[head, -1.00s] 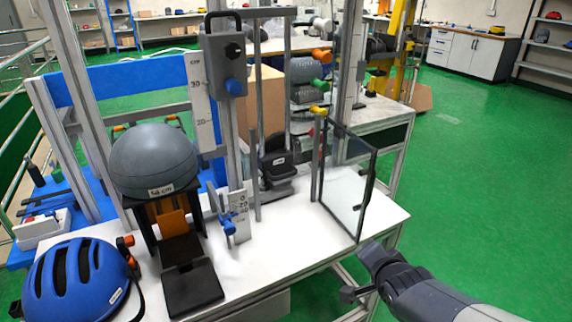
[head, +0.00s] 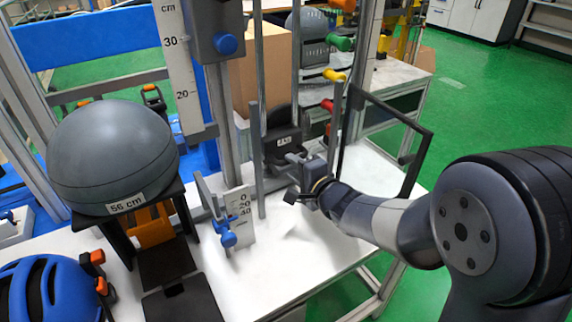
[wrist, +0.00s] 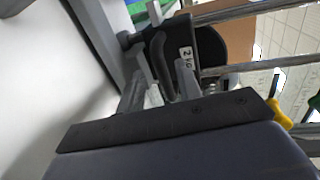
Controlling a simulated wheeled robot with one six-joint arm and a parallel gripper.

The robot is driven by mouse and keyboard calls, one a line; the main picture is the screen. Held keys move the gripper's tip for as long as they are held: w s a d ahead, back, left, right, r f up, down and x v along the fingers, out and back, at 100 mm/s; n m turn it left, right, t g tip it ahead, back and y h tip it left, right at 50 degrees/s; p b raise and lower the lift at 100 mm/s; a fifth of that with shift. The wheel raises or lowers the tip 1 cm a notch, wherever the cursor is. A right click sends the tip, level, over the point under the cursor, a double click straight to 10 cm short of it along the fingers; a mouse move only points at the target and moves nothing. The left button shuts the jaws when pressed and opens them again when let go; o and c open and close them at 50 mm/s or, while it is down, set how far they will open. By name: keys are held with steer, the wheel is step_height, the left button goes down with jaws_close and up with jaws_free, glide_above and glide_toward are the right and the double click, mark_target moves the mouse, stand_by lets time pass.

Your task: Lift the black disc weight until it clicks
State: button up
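My gripper (head: 292,162) is just in front of the weight in the head view. In the wrist view my gripper's fingers (wrist: 167,82) are apart, one to each side of the handle in the picture. A gap shows between them, and I cannot tell whether either touches it.
A clear framed door (head: 392,130) stands open just right of and behind my arm. A grey ball (head: 110,150) on a black stand and a blue helmet (head: 45,290) are at the left. A scale plate with a blue knob (head: 229,239) stands left of my gripper.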

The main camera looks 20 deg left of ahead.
mark_target(288, 163)
steer(key=shift+b+x, duration=0.4)
steer(key=shift+x, duration=1.75)
jaws_close()
